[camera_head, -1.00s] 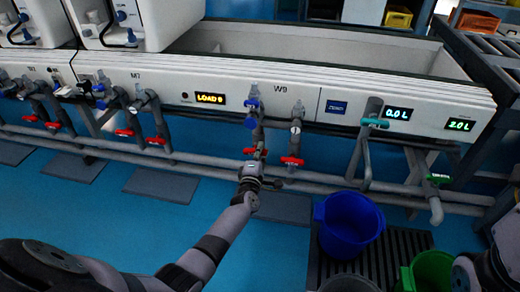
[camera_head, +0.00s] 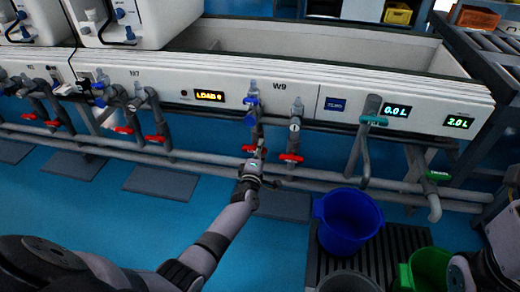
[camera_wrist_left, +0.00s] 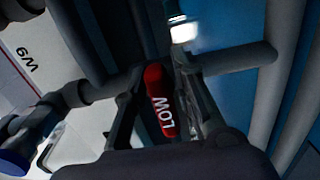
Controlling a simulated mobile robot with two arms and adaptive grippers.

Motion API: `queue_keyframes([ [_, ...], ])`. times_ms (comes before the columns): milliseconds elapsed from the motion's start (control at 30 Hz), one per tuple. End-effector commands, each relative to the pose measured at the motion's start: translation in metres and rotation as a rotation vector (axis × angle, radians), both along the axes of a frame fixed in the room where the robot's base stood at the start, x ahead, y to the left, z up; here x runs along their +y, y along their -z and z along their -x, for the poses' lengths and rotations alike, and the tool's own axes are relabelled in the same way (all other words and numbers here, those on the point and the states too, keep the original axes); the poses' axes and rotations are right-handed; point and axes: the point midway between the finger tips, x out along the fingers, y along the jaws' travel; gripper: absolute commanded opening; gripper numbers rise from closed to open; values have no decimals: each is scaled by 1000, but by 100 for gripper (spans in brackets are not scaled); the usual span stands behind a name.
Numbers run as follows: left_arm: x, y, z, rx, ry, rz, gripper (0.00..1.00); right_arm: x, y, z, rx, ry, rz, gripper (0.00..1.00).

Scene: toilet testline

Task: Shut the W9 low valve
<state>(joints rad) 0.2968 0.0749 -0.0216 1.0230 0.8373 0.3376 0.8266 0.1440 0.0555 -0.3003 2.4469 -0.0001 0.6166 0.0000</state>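Under the W9 label (camera_head: 280,86), two valves with red handles sit on vertical pipes. My left gripper (camera_head: 260,158) is at the left one, whose red handle (camera_head: 248,148) is partly hidden by the fingers. In the left wrist view, a red handle marked LOW (camera_wrist_left: 160,103) lies between the two dark fingers of the left gripper (camera_wrist_left: 163,90). The fingers are apart, one on each side of it; firm contact cannot be made out. The other red handle (camera_head: 291,158) is to the right, apart from the gripper. My right gripper is out of view.
A horizontal grey pipe (camera_head: 330,187) runs just below the valves. A blue bucket (camera_head: 348,222) stands on a dark grate to the right, with a green bucket (camera_head: 428,270) nearer. Blue floor is open at the left front.

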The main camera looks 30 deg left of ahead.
Motion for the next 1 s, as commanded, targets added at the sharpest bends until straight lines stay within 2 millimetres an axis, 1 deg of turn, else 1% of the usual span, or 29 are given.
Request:
queue_keyframes([
  [33,1,0,0,0,-1,0,30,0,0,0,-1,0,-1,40],
  [133,1,0,0,0,-2,1,36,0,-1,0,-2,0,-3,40],
  [167,1,0,0,0,-2,1,37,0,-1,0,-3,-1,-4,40],
  [433,1,0,1,-1,-3,1,37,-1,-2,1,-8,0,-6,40],
  [567,-1,1,7,0,-2,2,37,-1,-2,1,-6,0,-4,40],
  [667,-4,2,18,0,-2,4,37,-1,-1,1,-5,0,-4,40],
  [767,-7,1,34,0,-4,3,37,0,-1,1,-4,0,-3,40],
  [1000,-20,1,81,0,-2,3,37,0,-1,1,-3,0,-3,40],
])
